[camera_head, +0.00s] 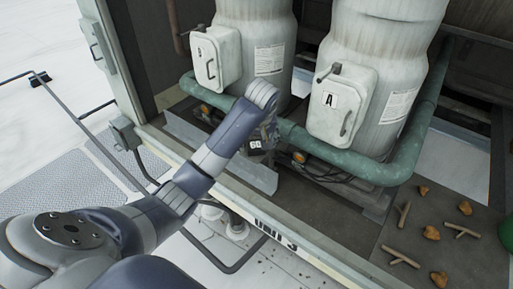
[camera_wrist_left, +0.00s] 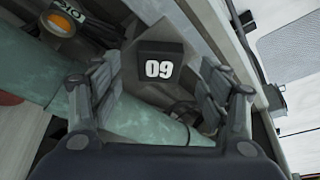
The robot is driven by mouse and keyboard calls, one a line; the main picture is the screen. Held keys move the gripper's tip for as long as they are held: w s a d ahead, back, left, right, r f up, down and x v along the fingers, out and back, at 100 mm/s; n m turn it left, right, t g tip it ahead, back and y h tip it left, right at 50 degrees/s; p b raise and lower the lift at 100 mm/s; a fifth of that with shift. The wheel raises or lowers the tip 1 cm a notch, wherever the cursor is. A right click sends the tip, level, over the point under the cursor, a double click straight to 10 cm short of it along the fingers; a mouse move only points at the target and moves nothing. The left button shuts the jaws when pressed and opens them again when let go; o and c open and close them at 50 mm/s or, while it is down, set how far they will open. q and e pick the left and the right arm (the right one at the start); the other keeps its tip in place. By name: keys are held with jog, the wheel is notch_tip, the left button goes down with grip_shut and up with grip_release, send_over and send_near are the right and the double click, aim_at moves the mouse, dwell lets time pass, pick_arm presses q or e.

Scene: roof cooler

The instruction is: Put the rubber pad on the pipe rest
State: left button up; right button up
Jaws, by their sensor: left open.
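My left gripper (camera_head: 262,122) reaches down inside the cabinet at the teal pipe (camera_head: 345,168), between the two tanks. In the left wrist view its fingers (camera_wrist_left: 155,85) are apart. The teal pipe (camera_wrist_left: 150,125) runs behind the fingers. I cannot tell a rubber pad or a pipe rest apart from the grey parts here. My right gripper is not in view.
Two pale tanks (camera_head: 370,50) with valve boxes (camera_head: 342,105) stand behind the pipe. An orange lamp (camera_head: 299,157) sits low beside the gripper. The cabinet's front sill (camera_head: 240,205) lies under my arm. Leaves and twigs (camera_head: 432,232) litter the floor at right.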

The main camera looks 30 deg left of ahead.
pick_arm(q)
jog(key=shift+b+v, duration=0.35)
jog(key=shift+v, duration=0.75)
jog(key=p+v, duration=0.2)
jog(key=v, duration=0.3)
jog(key=shift+s+d+r+p, duration=0.15)
jog(key=shift+r+p, duration=0.1)
jog(key=shift+p, duration=0.15)
